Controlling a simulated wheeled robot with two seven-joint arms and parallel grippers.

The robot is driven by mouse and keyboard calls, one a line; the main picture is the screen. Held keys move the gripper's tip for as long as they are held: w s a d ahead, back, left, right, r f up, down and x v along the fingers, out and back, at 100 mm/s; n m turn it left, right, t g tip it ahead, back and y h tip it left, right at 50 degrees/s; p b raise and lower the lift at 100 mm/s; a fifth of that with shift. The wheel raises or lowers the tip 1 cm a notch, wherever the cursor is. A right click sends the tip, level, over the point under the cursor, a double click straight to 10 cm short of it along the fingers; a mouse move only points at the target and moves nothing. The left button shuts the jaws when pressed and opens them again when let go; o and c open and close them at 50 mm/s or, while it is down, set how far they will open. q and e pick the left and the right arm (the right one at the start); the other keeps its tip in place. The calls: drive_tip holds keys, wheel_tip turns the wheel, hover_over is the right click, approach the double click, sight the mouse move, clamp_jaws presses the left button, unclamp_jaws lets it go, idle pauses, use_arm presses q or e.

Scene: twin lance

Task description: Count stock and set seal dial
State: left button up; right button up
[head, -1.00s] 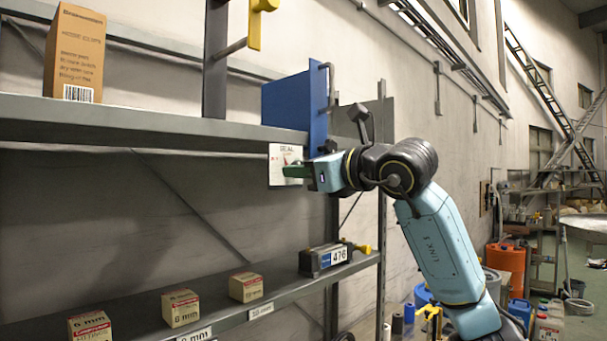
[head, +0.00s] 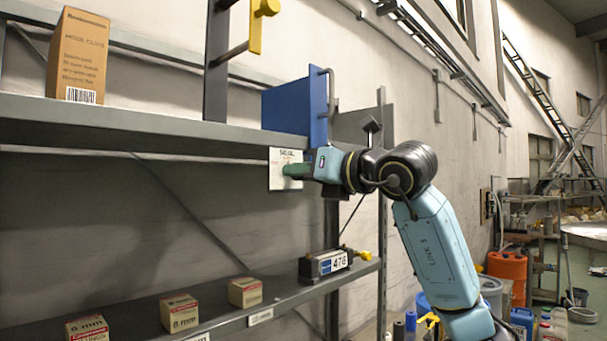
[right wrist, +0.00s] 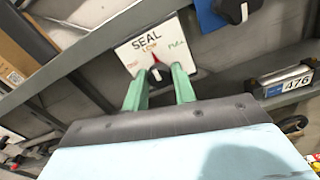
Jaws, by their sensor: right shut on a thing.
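A white SEAL dial plate (head: 277,182) hangs below the upper shelf; it also shows in the right wrist view (right wrist: 132,60). My right gripper (head: 287,171) has its green fingers at the plate. In the right wrist view those fingers (right wrist: 157,74) are shut on the dark dial knob (right wrist: 155,75), whose red pointer points up near the LOW mark. A counter reading 476 (right wrist: 298,79) sits at the lower shelf's right end, with a yellow knob (head: 363,254) at its end. Small cartons (head: 245,292) (head: 180,312) (head: 88,328) stand on the lower shelf. My left gripper is out of view.
A tall cardboard box (head: 78,55) stands on the upper shelf (head: 120,127). A blue panel (head: 295,110) stands just above the dial. A yellow handle (head: 258,22) is at the top. An orange drum (head: 508,270) and containers stand on the floor at right.

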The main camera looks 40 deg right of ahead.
drive_tip(key=o, duration=1)
drive_tip(key=s+b, duration=0.1)
drive_tip(key=s, duration=0.3)
drive_tip(key=s+b, duration=0.1)
drive_tip(key=s, duration=0.4)
drive_tip(key=s+d+b, duration=0.1)
drive_tip(key=s, duration=0.3)
drive_tip(key=shift+s+b, duration=0.2)
drive_tip(key=shift+b, duration=0.15)
